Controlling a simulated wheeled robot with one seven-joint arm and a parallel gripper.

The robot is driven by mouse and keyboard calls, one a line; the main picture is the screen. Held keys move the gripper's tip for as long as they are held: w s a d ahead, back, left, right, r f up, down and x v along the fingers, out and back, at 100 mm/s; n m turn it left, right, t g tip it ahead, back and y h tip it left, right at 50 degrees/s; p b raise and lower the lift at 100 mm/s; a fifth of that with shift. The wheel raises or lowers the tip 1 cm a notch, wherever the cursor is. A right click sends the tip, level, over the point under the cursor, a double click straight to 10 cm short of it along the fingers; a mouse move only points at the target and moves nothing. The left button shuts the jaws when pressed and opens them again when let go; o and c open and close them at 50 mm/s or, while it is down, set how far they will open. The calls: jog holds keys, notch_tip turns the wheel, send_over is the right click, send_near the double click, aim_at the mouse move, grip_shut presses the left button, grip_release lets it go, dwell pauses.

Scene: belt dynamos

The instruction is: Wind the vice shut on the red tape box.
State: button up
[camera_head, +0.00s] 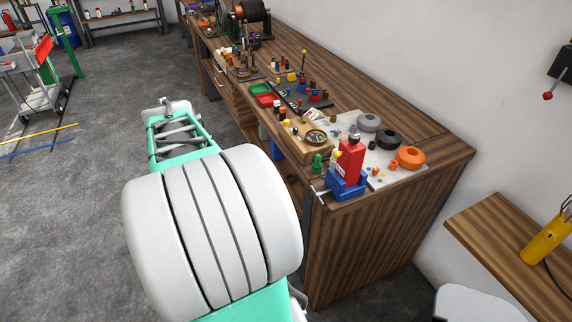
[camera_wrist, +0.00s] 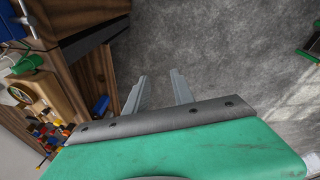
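The red tape box (camera_head: 351,160) stands upright in the blue vice (camera_head: 346,188) at the near corner of the wooden bench. The vice's grey handle (camera_head: 320,195) sticks out on its left side, toward the bench's front edge. Part of the blue vice (camera_wrist: 9,27) shows at the top left of the wrist view. Whether the jaws touch the box is too small to tell. My gripper (camera_wrist: 158,91) is open and empty, its two grey fingers apart over the grey floor, away from the vice. I cannot make out my gripper's fingers in the head view.
The wooden bench (camera_head: 345,225) runs back from the vice. A green piece (camera_head: 318,163), a wooden tray (camera_head: 294,135) and several rolls, including an orange one (camera_head: 410,157), lie close to the vice. Open floor (camera_head: 60,220) lies left of the bench.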

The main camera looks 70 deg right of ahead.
jog(key=s+d+f+m+g+p, duration=0.1)
jog(key=s+d, duration=0.5)
jog(key=d, duration=0.2)
jog(key=s+d+m+g+p, duration=0.1)
jog(key=s+d+m, duration=0.1)
jog(key=s+d, duration=0.45)
send_near(312, 188)
jog(key=w, duration=0.1)
jog(key=shift+m+g+y, duration=0.3)
jog(key=shift+m, duration=0.2)
jog(key=f, duration=0.2)
jog(key=s+d+f+p, duration=0.1)
jog(key=f, duration=0.4)
jog(key=shift+s+d+f, duration=0.25)
jog(key=shift+s+d, duration=0.15)
jog(key=shift+f, duration=0.35)
jog(key=shift+c, duration=0.2)
grip_shut()
